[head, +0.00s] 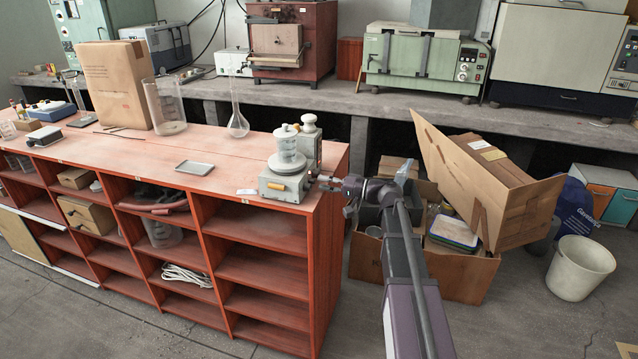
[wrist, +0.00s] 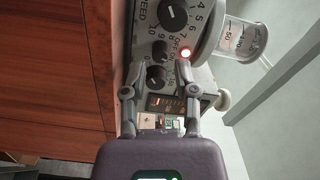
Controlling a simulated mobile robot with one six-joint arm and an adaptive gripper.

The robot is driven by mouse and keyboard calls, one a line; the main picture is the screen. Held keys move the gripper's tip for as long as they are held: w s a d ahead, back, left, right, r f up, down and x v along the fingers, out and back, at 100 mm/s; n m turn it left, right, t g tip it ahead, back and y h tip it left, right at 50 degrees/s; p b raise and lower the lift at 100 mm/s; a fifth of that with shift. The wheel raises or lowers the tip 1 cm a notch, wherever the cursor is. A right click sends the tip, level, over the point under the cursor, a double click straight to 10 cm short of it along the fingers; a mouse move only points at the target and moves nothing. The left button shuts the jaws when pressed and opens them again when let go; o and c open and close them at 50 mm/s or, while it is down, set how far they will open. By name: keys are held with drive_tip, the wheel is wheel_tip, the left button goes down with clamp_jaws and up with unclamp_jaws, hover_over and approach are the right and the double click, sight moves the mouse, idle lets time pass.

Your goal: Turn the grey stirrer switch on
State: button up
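A red lamp (wrist: 185,52) on the panel is lit. My gripper (wrist: 156,80) is open, its fingertips either side of the lower knob in the picture; contact cannot be told. In the head view my gripper (head: 328,183) is just right of the stirrer.
A round flask (head: 237,122), a grey tray (head: 194,168) and a glass cylinder (head: 165,106) stand left of the stirrer. Cardboard boxes (head: 480,195) are on the floor to the right. The front middle of the bench top is mostly clear.

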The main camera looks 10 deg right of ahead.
drive_tip(key=v, duration=0.9)
drive_tip(key=shift+s+d, duration=0.15)
drive_tip(key=shift+d, duration=0.1)
drive_tip(key=shift+a, duration=0.1)
drive_tip(key=s+a+f+n+g+h, duration=0.1)
drive_tip(key=s+a+f+g+h, duration=0.5)
drive_tip(key=a+f, duration=0.4)
drive_tip(key=s+a+f+n+g+h, duration=0.1)
drive_tip(key=s+f+g+h, duration=0.1)
drive_tip(key=s+f+h, duration=0.4)
drive_tip(key=s+f+n+g+h, duration=0.1)
drive_tip(key=s+f+h, duration=0.25)
drive_tip(key=s, duration=0.45)
wheel_tip(320, 180, up, 19)
drive_tip(key=p, duration=1.8)
